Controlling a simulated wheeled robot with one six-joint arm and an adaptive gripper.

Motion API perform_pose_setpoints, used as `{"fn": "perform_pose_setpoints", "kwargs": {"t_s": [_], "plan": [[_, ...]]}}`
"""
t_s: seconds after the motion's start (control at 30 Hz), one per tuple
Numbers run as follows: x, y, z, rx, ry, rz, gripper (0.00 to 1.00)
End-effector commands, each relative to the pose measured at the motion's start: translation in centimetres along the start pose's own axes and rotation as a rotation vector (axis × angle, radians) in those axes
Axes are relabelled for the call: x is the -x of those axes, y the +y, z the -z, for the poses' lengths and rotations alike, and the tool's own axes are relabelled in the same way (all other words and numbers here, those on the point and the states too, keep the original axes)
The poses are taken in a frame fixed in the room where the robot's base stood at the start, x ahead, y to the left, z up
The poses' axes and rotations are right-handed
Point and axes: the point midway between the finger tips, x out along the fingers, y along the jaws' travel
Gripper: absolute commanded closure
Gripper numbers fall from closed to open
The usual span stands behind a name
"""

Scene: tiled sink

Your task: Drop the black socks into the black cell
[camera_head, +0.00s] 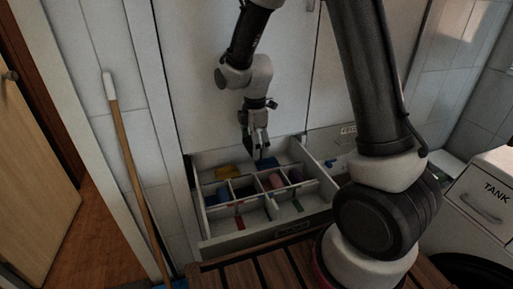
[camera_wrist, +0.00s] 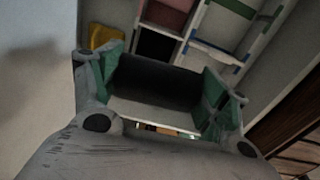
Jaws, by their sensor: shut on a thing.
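My gripper (camera_head: 257,153) is above the back part of the open drawer in the head view. In the wrist view, its green-padded fingers (camera_wrist: 163,84) are shut on a dark roll, the black socks (camera_wrist: 155,80). The socks lie crosswise between the fingers. A dark cell (camera_wrist: 155,46) with pale dividers shows just beyond them in the wrist view; a dark cell (camera_head: 244,186) also shows mid-drawer in the head view. I cannot tell whether anything lies in it.
A broom handle (camera_head: 131,165) leans at left; a TANK box (camera_head: 490,190) stands at right.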

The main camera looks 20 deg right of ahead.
Motion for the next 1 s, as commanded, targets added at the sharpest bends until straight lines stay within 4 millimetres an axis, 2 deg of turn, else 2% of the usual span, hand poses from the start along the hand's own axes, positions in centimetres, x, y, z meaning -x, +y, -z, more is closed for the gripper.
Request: {"fn": "perform_pose_setpoints", "kwargs": {"t_s": [0.23, 0.5, 0.7, 1.0], "plan": [[-0.6, -0.2, -0.1, -0.061, -0.004, 0.013, 0.48], [-3.8, -0.3, -0.1, -0.061, -0.004, 0.015, 0.48], [-5.5, -0.3, -0.1, -0.061, -0.004, 0.013, 0.48], [-6.0, -0.3, -0.1, -0.06, -0.004, 0.012, 0.48]]}}
